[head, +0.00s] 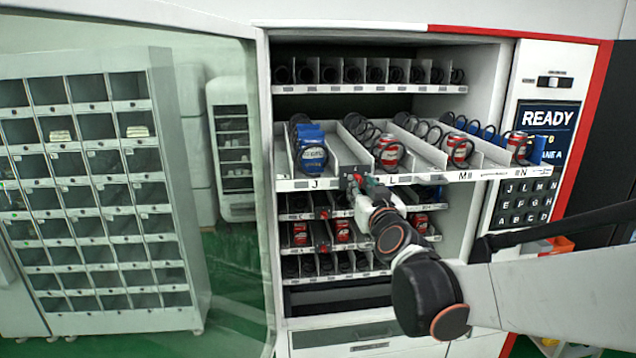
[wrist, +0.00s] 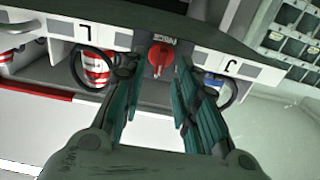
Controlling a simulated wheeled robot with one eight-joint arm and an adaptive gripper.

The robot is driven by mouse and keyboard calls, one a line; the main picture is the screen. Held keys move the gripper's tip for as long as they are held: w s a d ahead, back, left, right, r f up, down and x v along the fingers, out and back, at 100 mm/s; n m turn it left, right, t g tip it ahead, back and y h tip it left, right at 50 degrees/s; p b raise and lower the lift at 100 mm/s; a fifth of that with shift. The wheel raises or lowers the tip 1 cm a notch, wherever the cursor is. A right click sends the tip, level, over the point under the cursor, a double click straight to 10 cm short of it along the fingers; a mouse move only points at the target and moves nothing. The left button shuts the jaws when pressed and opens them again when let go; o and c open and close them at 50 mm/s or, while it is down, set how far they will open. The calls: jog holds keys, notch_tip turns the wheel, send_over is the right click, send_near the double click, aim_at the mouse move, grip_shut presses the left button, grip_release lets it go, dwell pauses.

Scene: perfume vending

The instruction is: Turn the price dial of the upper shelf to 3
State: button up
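The red price dial (wrist: 160,56) sits on the front rail of the pulled-out upper shelf (head: 318,184), between the J and L labels. The word on it appears upside down in the wrist view, and I cannot read which number it points to. My gripper (wrist: 157,72) is open, with one dark green finger on each side of the dial. The fingertips reach close to the rail, but I cannot tell whether they touch the dial. In the head view my gripper (head: 355,184) is at the rail and mostly hides the dial.
The upper shelf holds a blue can (head: 312,152) and red cans (head: 389,152) in wire coils. Lower shelves with more cans lie beneath the arm. The open glass door (head: 235,290) stands at left. A READY screen (head: 548,117) and keypad (head: 525,200) are at right.

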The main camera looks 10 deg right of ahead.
jog(key=shift+w, duration=1.4)
grip_shut()
